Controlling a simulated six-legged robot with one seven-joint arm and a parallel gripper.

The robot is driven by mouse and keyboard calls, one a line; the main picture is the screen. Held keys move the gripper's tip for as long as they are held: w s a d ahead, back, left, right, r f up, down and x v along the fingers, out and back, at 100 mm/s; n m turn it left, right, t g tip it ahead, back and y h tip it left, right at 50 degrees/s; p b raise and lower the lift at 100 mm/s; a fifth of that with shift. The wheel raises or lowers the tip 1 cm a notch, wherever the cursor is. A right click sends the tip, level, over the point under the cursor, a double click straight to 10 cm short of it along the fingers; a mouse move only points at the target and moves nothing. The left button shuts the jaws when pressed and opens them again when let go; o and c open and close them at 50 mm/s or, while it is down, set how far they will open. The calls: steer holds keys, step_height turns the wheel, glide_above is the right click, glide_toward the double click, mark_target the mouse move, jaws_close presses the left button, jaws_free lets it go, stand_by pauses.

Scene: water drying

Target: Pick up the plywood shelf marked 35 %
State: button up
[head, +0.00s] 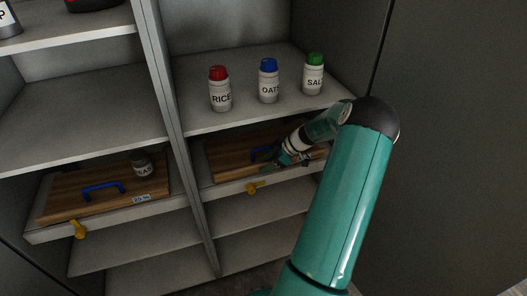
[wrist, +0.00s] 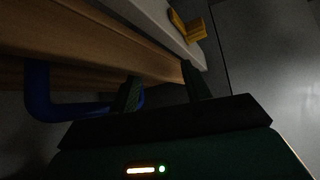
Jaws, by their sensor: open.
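A plywood shelf (head: 228,158) lies in the right bay below the jars. It has a blue handle (head: 262,154), and its label is mostly hidden by my arm, so I cannot read its number. My gripper (head: 268,166) is at this shelf's front, close to the handle. In the wrist view my gripper (wrist: 162,92) is open, with the wood (wrist: 90,38) close by. The blue handle (wrist: 42,92) runs from the left towards the left finger, which overlaps its far end. I cannot tell whether they touch. Another plywood shelf (head: 70,192), with a small label hard to read, lies in the left bay.
Jars marked RICE (head: 220,92), OATS (head: 268,82) and a green-capped one (head: 314,74) stand above. Yellow latches (head: 80,229) (head: 255,188) sit on the front edges. A grey divider (head: 172,95) separates the bays.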

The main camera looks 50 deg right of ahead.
steer(key=shift+w+a+f, duration=0.2)
steer(key=shift+w+f, duration=0.1)
jaws_close()
stand_by(1.2)
